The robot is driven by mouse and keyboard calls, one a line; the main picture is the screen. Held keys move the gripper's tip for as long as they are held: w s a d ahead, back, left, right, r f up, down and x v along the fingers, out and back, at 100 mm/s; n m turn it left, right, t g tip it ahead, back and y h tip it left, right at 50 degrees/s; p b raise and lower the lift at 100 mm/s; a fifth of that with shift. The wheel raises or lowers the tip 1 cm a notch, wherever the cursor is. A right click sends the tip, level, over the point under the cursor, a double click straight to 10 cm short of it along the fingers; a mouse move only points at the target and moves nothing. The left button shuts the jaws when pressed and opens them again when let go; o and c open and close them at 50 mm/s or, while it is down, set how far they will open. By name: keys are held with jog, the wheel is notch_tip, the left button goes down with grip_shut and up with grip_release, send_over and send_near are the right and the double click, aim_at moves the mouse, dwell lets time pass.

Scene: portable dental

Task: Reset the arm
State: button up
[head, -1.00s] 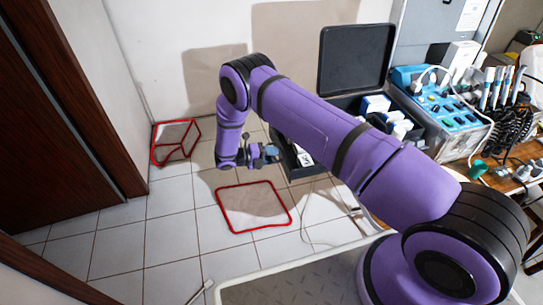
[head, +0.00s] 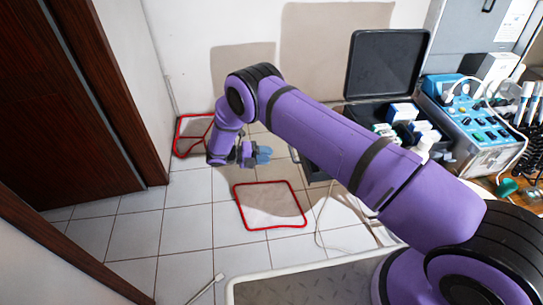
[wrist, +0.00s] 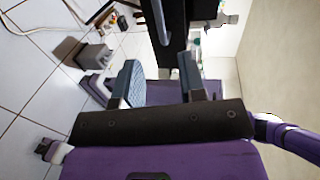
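My purple arm reaches from the lower right across the head view, bent at its elbow. My gripper (head: 262,155) hangs low at the end of the arm, above the tiled floor, pointing right toward the open black case. In the wrist view, the two blue-grey fingers of my gripper (wrist: 160,85) stand apart with a gap between them. Nothing shows between the fingers. Parts of the case behind the arm are hidden in the head view.
An open black case (head: 385,65) holds white boxes. A blue dental unit (head: 480,128) stands at right. A red-edged square (head: 270,205) and a red-edged box shape (head: 193,135) are on the floor. A brown door (head: 60,100) is at left. Tiles at lower left are clear.

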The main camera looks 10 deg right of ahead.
dwell(0.4)
jog(key=s+d+r+m+g+y, duration=0.15)
jog(key=d+r+m+y, duration=0.35)
jog(key=r, duration=0.9)
jog(key=s+d+r+m+y, duration=0.1)
jog(key=s+d+r+m, duration=0.2)
jog(key=r+m, duration=0.7)
jog(key=s+d+r+m+y, duration=0.2)
jog(key=d+r+y, duration=0.15)
jog(key=r, duration=1.35)
jog(key=s+d+r+m+t+y, duration=0.1)
jog(key=s+d+r+m+y, duration=0.1)
jog(key=s+d+r+m, duration=0.35)
jog(key=s+d+r+m+t+y, duration=0.1)
jog(key=s+d+r+m, duration=0.1)
jog(key=s+r+m, duration=0.5)
jog(key=s+d+m+t+y, duration=0.1)
jog(key=s+m+t+y, duration=0.2)
jog(key=s, duration=1.6)
jog(key=m+t, duration=0.2)
jog(key=m, duration=0.1)
